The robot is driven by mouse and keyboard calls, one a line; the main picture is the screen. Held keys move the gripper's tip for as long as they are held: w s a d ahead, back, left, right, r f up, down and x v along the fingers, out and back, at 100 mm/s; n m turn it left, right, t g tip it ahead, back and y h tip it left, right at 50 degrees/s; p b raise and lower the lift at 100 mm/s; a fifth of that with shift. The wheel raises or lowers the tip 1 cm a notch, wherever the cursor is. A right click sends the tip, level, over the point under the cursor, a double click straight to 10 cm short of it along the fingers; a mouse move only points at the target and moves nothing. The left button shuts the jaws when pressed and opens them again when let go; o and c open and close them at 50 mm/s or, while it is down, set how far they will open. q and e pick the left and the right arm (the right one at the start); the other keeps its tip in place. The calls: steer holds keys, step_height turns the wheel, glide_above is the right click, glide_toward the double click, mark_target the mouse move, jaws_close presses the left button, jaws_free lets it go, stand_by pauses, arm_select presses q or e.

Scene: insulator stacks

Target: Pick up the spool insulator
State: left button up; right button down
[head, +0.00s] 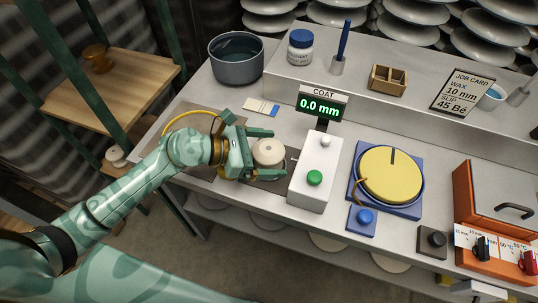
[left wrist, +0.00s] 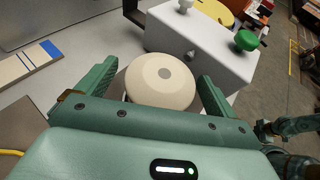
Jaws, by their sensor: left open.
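The spool insulator (head: 268,151) is a round cream-white piece with a small grey centre, standing on the bench left of the white box. It also shows in the left wrist view (left wrist: 160,82), between the two fingers. My left gripper (head: 264,153) is open, with one green finger on each side of the spool; in the left wrist view the gripper (left wrist: 158,85) shows a finger to its left and right. I cannot tell whether the fingers touch it. The spool's lower part is mostly hidden.
The white box (head: 316,165) with a green knob and the COAT display (head: 322,104) stands close right of the spool. A grey pot (head: 236,70) stands behind. A yellow disc on a blue base (head: 390,175) is further right. A yellow cable (head: 190,117) lies behind my left arm.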

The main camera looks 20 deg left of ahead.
arm_select(q)
steer(key=shift+r, duration=0.15)
steer(key=c, duration=1.4)
